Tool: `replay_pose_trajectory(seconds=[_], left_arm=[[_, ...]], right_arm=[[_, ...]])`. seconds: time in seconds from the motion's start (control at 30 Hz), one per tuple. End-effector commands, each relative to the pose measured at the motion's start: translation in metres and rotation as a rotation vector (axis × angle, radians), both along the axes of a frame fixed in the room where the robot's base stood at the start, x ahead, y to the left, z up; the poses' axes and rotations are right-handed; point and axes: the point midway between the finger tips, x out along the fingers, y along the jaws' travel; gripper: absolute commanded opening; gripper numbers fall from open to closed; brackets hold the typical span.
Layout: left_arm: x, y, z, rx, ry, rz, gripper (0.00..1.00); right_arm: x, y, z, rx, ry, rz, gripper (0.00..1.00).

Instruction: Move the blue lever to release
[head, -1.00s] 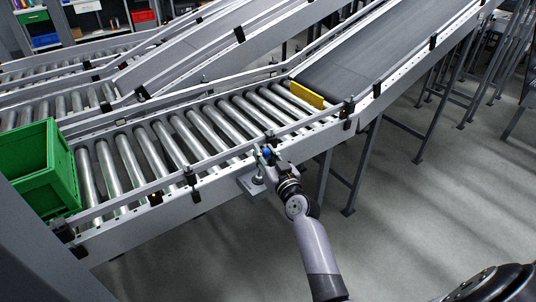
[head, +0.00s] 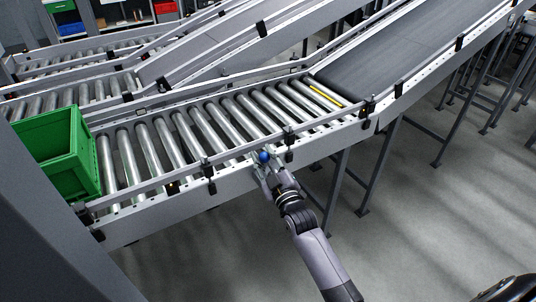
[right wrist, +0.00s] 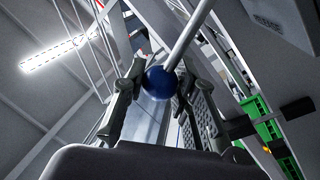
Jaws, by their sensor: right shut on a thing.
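The blue lever has a round blue knob (head: 264,156) at the conveyor's near side rail. In the right wrist view the knob (right wrist: 160,82) sits on a thin pale rod between the two fingers. My right gripper (head: 265,166) is shut on the knob, and its fingers hide part of the lever's rod and mount. The yellow stop plate (head: 325,95) lies low between the rollers and the dark belt; only a thin strip shows. My left gripper is not in view.
A green crate (head: 52,150) stands on the rollers (head: 185,130) at the left end. The rollers between it and the yellow plate are empty. A dark belt (head: 395,60) slopes up to the right.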

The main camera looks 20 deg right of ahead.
Motion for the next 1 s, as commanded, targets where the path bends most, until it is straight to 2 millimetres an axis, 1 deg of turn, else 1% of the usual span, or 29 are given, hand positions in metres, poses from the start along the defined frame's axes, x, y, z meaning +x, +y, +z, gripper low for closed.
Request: replay_pose_trajectory(seconds=[0.57, 0.6, 0.87, 1.0], left_arm=[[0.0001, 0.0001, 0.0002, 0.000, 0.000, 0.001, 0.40], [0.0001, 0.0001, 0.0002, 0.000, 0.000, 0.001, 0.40], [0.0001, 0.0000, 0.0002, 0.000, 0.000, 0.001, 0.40], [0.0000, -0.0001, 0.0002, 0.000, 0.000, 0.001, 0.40]], right_arm=[[-0.0004, 0.0032, -0.0016, -0.028, -0.003, 0.001, 0.00], [-0.0004, 0.0032, -0.0016, -0.028, -0.003, 0.001, 0.29], [-0.0003, 0.0028, -0.0016, -0.028, -0.003, 0.000, 0.46], [-0.0003, 0.0027, -0.0014, -0.028, -0.003, 0.000, 0.47]])
